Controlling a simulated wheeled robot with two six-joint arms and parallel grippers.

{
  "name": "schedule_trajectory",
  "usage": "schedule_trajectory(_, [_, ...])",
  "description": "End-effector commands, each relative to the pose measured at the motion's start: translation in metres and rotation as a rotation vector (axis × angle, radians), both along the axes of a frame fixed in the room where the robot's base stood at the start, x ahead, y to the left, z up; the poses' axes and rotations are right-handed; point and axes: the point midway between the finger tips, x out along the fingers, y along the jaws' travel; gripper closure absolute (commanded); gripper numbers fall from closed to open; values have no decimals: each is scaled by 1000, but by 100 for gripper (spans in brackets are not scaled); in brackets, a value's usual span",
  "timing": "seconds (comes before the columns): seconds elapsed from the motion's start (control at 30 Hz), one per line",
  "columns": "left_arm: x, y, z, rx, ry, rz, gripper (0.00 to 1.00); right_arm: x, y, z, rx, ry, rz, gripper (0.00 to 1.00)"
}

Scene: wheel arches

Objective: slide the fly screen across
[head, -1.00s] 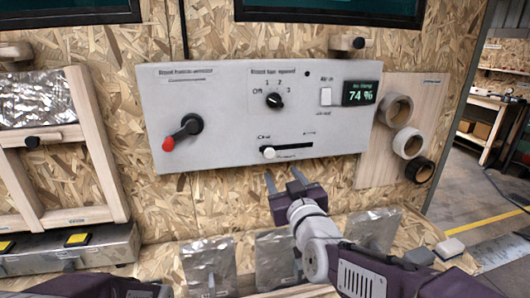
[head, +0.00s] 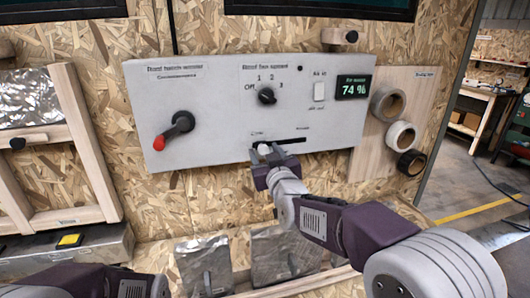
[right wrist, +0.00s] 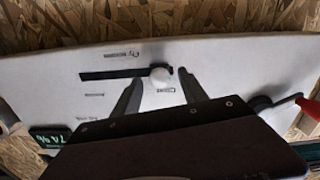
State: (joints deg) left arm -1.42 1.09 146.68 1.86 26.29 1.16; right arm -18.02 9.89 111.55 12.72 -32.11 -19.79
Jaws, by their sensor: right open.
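The control panel (head: 225,120) is a pale grey plate on the chipboard wall. Low on it is a dark horizontal slot (head: 291,141) with a white round slider knob (head: 264,149) at its left end. My right gripper (head: 268,156) is open at the knob. In the right wrist view, which is turned upside down, the knob (right wrist: 160,77) shows between the two spread fingers (right wrist: 158,88), beside the slot (right wrist: 112,74). I cannot tell whether either finger touches it. My left arm shows at the bottom left, its gripper out of view.
A red-ended lever (head: 174,130), a rotary dial (head: 266,96), a white switch (head: 319,91) and a 74 % display (head: 353,87) are on the same panel. Tape rolls (head: 401,135) hang at right. Foil pouches (head: 204,266) stand below. A wooden frame (head: 92,145) is at left.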

Motion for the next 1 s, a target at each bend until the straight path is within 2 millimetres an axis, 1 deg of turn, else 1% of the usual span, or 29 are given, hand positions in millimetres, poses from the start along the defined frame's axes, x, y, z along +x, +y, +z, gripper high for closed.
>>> schedule_trajectory(0.17, [0,0,0,0,0,0,53,0,0,0,0,0,0,49])
schedule_trajectory(0.2, [0,0,0,0,0,0,53,0,0,0,0,0,0,61])
schedule_trajectory(0.27, [0,0,0,0,0,0,53,0,0,0,0,0,0,77])
schedule_trajectory(0.3, [0,0,0,0,0,0,53,0,0,0,0,0,0,88])
schedule_trajectory(0.33, [0,0,0,0,0,0,53,0,0,0,0,0,0,97])
schedule_trajectory(0.37, [0,0,0,0,0,0,53,0,0,0,0,0,0,100])
schedule_trajectory(1.0, [0,0,0,0,0,0,53,0,0,0,0,1,0,100])
